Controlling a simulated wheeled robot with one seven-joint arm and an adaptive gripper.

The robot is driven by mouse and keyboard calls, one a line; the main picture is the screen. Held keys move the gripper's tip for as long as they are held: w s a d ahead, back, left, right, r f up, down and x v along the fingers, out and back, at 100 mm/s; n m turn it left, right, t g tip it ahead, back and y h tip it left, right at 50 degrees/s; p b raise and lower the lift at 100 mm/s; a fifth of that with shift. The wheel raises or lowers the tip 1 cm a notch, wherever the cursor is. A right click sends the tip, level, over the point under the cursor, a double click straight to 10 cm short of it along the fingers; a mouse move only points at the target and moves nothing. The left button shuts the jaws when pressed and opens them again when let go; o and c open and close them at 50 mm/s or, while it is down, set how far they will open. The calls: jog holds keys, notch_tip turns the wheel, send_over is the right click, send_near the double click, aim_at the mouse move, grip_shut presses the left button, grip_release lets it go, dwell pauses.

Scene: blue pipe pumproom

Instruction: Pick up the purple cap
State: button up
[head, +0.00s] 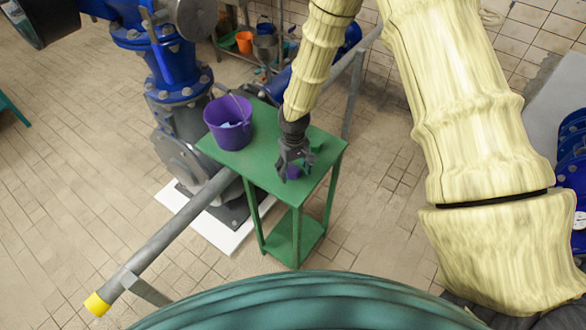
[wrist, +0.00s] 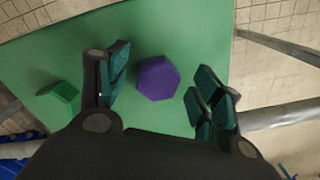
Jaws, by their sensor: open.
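The purple cap (wrist: 158,78) is a small hexagonal piece on the green table. In the wrist view it lies between the two spread fingers of my gripper (wrist: 155,88), with a gap on each side. In the head view my gripper (head: 292,168) points down over the table, and the cap (head: 292,173) shows partly behind its fingers. The gripper is open and holds nothing.
The green table (head: 235,165) has a lower shelf. A purple bucket (head: 229,122) stands at its back left. A green block (wrist: 60,96) lies beside the gripper. A grey rail (head: 175,235) with a yellow end and blue pipework (head: 172,65) are close by.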

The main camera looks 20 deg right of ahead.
jog(key=shift+f, duration=0.7)
jog(key=shift+c, duration=0.5)
jog(key=c, duration=1)
jog(key=shift+r, duration=0.15)
